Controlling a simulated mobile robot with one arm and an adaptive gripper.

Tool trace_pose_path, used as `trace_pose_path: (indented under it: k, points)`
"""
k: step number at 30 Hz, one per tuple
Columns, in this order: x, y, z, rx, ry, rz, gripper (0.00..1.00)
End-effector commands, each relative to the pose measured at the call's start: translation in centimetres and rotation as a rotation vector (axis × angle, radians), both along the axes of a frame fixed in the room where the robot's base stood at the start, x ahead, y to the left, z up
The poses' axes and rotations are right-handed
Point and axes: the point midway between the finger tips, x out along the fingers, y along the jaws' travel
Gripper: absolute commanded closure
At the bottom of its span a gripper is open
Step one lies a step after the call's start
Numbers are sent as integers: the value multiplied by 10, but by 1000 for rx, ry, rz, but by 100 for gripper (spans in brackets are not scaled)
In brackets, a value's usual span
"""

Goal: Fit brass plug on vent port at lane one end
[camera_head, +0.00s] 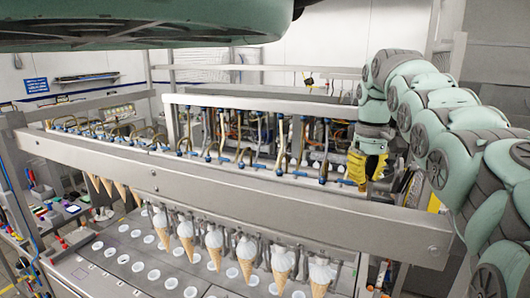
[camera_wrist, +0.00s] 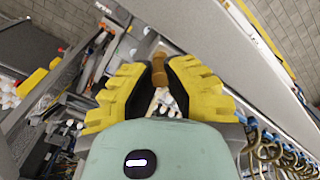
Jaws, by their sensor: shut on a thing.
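My gripper (camera_head: 366,166) is at the right end of the long steel machine frame, above the row of blue fittings and tubes. In the wrist view, its yellow ribbed fingers (camera_wrist: 159,82) are shut on a small brass-coloured cylinder, the brass plug (camera_wrist: 158,66), which sticks out past the fingertips. I cannot tell which fitting is the vent port, or whether the plug touches anything.
A broad steel beam (camera_head: 230,186) runs in front of the fittings. Several ice cream cones (camera_head: 214,240) hang below it over a plate with white-rimmed holes (camera_head: 110,252). Looped hoses and blue fittings (camera_wrist: 270,145) lie close at the lower right of the wrist view.

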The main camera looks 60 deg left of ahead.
Motion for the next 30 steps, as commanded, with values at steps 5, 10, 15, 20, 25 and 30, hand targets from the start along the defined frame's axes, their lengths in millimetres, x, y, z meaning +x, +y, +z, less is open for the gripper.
trace_pose_path:
  k: [5, 10, 15, 20, 25, 30]
  points:
    - [0, 0, 0, 0, 0, -1, 79]
    - [0, 0, 0, 0, 0, -1, 61]
    - [0, 0, 0, 0, 0, -1, 58]
    - [0, 0, 0, 0, 0, 0, 39]
    - [0, 0, 0, 0, 0, 0, 33]
    - [0, 0, 1, 0, 0, 0, 33]
